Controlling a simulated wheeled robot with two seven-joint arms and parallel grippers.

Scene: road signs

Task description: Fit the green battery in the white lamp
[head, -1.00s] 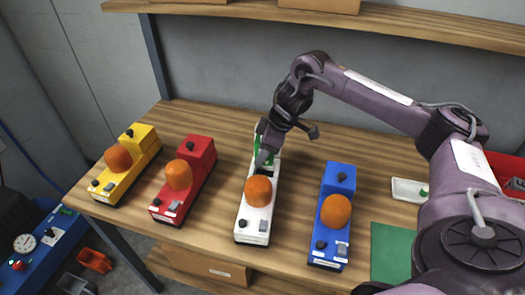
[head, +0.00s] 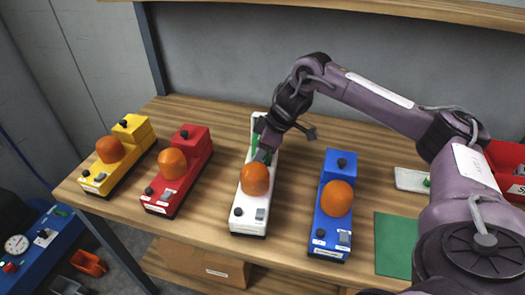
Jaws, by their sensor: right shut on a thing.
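The white lamp (head: 247,221) stands on the table between the red and blue lamps, with an orange dome (head: 254,178) on top and a dark knob near its front. My right gripper (head: 263,149) is shut at the rear part of the white lamp, behind the dome. Green of the battery (head: 254,144) shows beside the fingers, over the lamp's rear. The gripper hides most of the battery and the lamp's rear, so I cannot tell how deep the battery sits. My left gripper is not in view.
A yellow lamp (head: 131,131) and a red lamp (head: 194,139) stand to the left. A blue lamp (head: 328,235) stands close on the right. A green mat (head: 394,245), a white tray (head: 409,180) and a red bin (head: 506,160) lie further right. A shelf runs above.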

